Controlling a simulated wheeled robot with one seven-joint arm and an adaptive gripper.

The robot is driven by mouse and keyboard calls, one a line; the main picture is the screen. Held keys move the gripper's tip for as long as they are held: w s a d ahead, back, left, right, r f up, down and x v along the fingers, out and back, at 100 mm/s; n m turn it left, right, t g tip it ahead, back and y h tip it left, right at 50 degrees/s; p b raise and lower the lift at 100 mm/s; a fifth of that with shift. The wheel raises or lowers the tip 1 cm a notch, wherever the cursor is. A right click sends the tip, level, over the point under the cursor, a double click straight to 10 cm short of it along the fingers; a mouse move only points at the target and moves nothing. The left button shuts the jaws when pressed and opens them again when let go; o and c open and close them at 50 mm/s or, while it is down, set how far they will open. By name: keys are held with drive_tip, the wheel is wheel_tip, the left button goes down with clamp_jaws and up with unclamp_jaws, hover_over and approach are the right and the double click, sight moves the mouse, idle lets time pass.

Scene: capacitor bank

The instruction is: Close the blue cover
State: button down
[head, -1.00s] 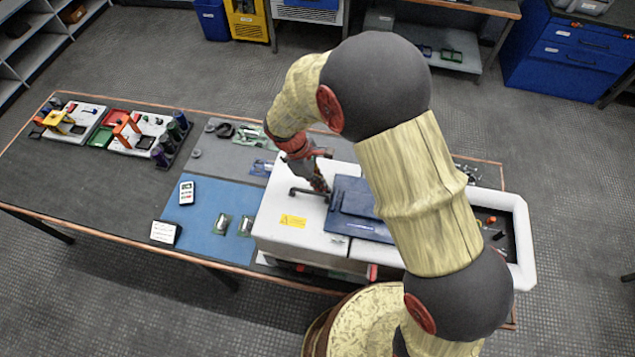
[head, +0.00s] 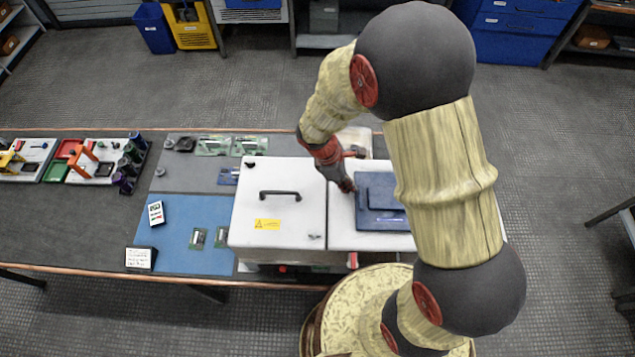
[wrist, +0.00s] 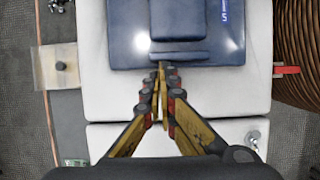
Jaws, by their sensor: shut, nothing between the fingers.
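The blue cover (head: 376,218) lies flat on the right-hand white section (head: 342,232) of the cabinet, with a raised darker block on top. My arm hides its right part in the head view. In the wrist view the blue cover (wrist: 130,35) fills the top middle. My gripper (head: 348,187) is shut and empty at the cover's left edge. In the wrist view the closed fingertips (wrist: 161,68) overlap the cover's near edge; I cannot tell whether they touch it.
The left white lid (head: 278,215) has a dark handle and a yellow label. A blue mat (head: 175,225) with a meter (head: 156,213) lies left of it. A red tab (wrist: 287,70) sticks out beside the cabinet. Coloured fixtures stand at the far left.

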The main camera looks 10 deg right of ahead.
sight(377, 189)
drive_tip(key=s+d, duration=0.1)
drive_tip(key=d, duration=0.3)
drive_tip(key=s+d, duration=0.1)
drive_tip(key=d, duration=0.3)
drive_tip(key=s+d, duration=0.1)
drive_tip(key=d, duration=0.3)
drive_tip(key=shift+s, duration=0.15)
drive_tip(key=shift+a, duration=0.2)
drive_tip(key=a, duration=0.1)
drive_tip(key=w+a, duration=0.1)
drive_tip(key=a+r, duration=0.1)
drive_tip(key=a, duration=0.1)
drive_tip(key=shift+w+p, duration=0.2)
drive_tip(key=shift+p, duration=0.2)
drive_tip(key=s+v, duration=0.1)
drive_tip(key=v, duration=0.7)
drive_tip(key=shift+w+a+r, duration=0.15)
drive_tip(key=shift+w+r, duration=0.25)
drive_tip(key=shift+w, duration=0.05)
